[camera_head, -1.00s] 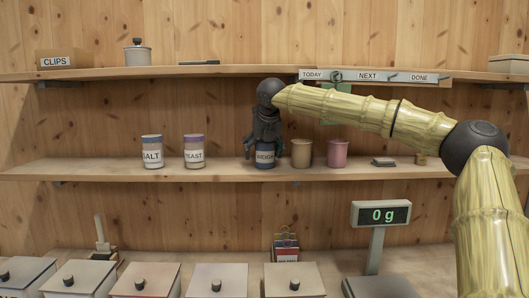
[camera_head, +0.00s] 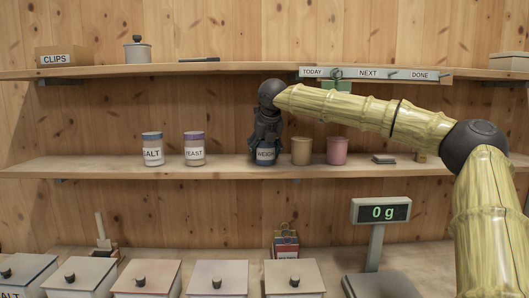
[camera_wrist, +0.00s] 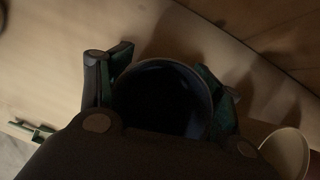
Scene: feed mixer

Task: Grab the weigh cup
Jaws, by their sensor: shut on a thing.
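The weigh cup (camera_head: 265,155) is dark blue with a white label reading WEIGH. It stands upright on the middle shelf, between the YEAST jar and a tan cup. My gripper (camera_head: 266,141) comes down on it from above and is shut on it. In the wrist view the cup's round, dark open mouth (camera_wrist: 160,98) lies between the two fingers of my gripper (camera_wrist: 165,90), one on each side. The inside of the cup is too dark to make out.
A tan cup (camera_head: 301,151) stands close right of the weigh cup, then a pink cup (camera_head: 337,151). SALT (camera_head: 152,150) and YEAST (camera_head: 194,150) jars stand to the left. The upper shelf (camera_head: 200,70) is overhead. A scale display (camera_head: 381,213) reads 0 g below.

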